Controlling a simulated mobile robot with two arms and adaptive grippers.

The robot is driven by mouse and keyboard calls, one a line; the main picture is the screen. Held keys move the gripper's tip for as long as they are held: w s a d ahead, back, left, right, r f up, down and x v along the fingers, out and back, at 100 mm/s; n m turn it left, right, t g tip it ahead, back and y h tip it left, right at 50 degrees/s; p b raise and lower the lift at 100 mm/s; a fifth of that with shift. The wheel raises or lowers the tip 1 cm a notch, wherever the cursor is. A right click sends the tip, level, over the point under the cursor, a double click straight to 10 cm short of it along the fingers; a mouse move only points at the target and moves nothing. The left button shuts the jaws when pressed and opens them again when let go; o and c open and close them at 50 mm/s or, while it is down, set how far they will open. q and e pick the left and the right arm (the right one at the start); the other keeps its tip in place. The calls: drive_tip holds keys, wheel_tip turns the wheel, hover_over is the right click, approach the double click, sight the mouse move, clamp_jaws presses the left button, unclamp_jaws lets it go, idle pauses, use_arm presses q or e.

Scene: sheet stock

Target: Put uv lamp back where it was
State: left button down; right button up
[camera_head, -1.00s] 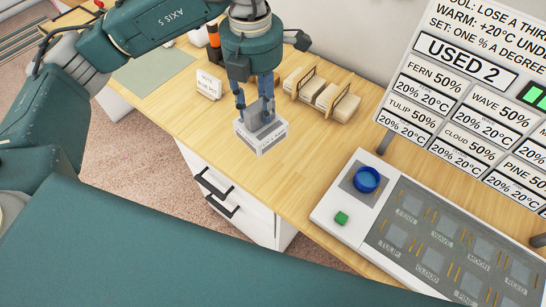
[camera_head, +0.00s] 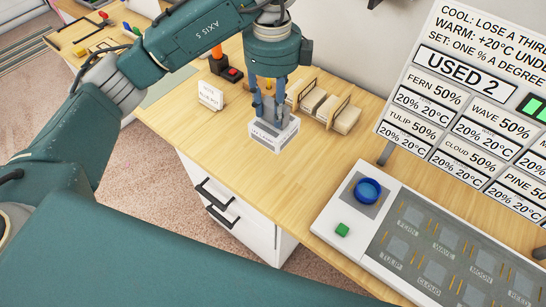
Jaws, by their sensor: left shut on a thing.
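My left gripper (camera_head: 270,112) points down over the wooden desk. It is shut on a small white box-like thing (camera_head: 273,137) with a dark printed label on its front, probably the uv lamp. The label is too small to read for sure. The fingers reach into its top. I cannot tell whether its base touches the desk or hangs just above it. My right gripper is not in view.
Wooden holders with pale blocks (camera_head: 327,105) stand just right of the gripper. A small white sign (camera_head: 210,95) stands to the left. A white panel (camera_head: 340,215) with a blue round dish (camera_head: 367,190) and a green button (camera_head: 342,229) lies at the right. Clear desk (camera_head: 280,180) lies in front.

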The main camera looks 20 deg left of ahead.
use_arm(q)
wheel_tip(320, 180, down, 17)
drive_tip(key=p, duration=0.1)
idle(0.3)
drive_tip(key=shift+f, duration=0.15)
drive_tip(key=c, duration=1.2)
unclamp_jaws()
